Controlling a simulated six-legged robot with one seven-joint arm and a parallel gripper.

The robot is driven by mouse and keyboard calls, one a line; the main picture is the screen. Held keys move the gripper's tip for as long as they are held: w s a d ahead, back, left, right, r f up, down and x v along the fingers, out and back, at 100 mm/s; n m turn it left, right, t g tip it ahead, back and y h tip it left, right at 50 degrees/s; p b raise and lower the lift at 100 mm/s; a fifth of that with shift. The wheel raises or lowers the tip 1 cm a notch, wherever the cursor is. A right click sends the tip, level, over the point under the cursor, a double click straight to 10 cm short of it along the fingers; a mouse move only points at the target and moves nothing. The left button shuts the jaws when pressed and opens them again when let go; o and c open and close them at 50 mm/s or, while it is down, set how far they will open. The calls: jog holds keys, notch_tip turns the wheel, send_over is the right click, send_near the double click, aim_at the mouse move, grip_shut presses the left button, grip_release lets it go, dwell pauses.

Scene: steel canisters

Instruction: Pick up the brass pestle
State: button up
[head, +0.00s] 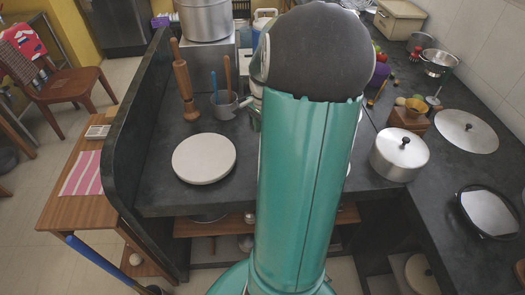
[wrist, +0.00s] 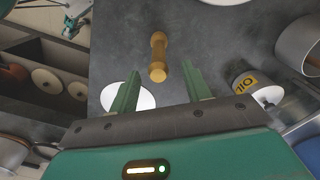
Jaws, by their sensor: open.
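The brass pestle (wrist: 158,57) lies on the dark counter in the wrist view, a short golden bar with thicker ends and a narrower middle. It points roughly along the reach of my gripper (wrist: 161,68). My gripper is open and empty. Its two green fingers stand apart, with the near end of the pestle showing between their tips. I cannot tell how high the fingers are above the counter. In the head view my teal arm covers the middle of the counter, and neither my gripper nor the brass pestle can be made out there.
In the wrist view a white disc (wrist: 143,98) lies behind the left finger, and a canister with a yellow label (wrist: 251,84) stands to the right. The head view shows a round pale board (head: 204,158), a wooden pestle-like tool (head: 184,82) and a lidded pot (head: 399,156).

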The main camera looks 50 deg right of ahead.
jog(key=shift+a+f, duration=0.15)
jog(key=shift+f, duration=1.4)
jog(key=shift+a+f, duration=0.1)
jog(key=shift+f, duration=1.4)
grip_shut()
jog(key=shift+r, duration=0.1)
jog(key=shift+r, duration=0.45)
notch_tip(320, 180, up, 2)
jog(key=shift+r, duration=0.15)
jog(key=s+a+r, duration=0.7)
jog(key=s+r, duration=0.2)
jog(key=s, duration=0.2)
jog(key=shift+s+a+r, duration=0.3)
jog(key=shift+a, duration=0.05)
